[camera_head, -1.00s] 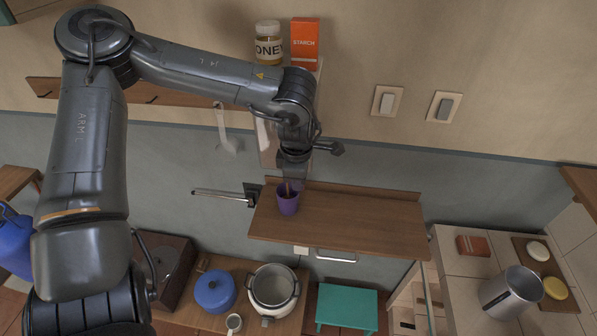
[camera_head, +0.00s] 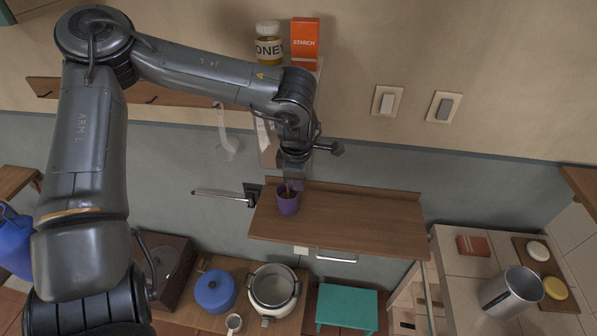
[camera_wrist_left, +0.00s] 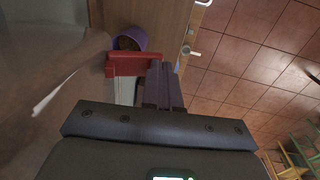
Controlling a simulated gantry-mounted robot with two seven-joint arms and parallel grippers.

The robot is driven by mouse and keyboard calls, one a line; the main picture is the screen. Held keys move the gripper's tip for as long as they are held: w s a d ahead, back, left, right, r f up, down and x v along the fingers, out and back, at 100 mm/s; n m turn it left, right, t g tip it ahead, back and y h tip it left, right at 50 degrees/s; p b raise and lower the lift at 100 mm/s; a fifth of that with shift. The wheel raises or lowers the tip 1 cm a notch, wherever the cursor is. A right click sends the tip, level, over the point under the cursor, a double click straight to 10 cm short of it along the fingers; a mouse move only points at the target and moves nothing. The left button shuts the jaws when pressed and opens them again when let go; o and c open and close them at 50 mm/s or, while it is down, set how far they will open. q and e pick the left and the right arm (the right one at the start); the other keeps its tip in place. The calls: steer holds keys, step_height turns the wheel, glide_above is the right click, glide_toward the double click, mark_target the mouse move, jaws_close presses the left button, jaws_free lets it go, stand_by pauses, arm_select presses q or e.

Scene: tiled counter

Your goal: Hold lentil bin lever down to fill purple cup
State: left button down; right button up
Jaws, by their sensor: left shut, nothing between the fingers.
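The purple cup (camera_head: 288,205) stands upright on the wooden shelf (camera_head: 350,222), near its left end. Brown lentils show at its mouth, just below the dispenser outlet. In the left wrist view the cup (camera_wrist_left: 139,34) also shows brown contents. A red lever (camera_wrist_left: 135,64) lies in front of it there. My left gripper (camera_wrist_left: 161,70) is shut and empty, its fingertips at the right part of the lever; whether they touch it I cannot tell for sure. In the head view my left wrist hides most of the bin above the cup. My right gripper is not in view.
A honey jar (camera_head: 268,45) and a starch box (camera_head: 305,44) stand above the arm. Below are a blue pot (camera_head: 214,290) and a cooker (camera_head: 273,288). The shelf's right part is clear.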

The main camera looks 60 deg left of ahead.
arm_select(q)
steer(key=shift+r, duration=0.2)
steer(key=shift+r+p, duration=0.6)
step_height(320, 180, up, 24)
steer(key=s+d+p, duration=0.1)
steer(key=p, duration=0.1)
steer(key=shift+d, duration=0.3)
stand_by(0.4)
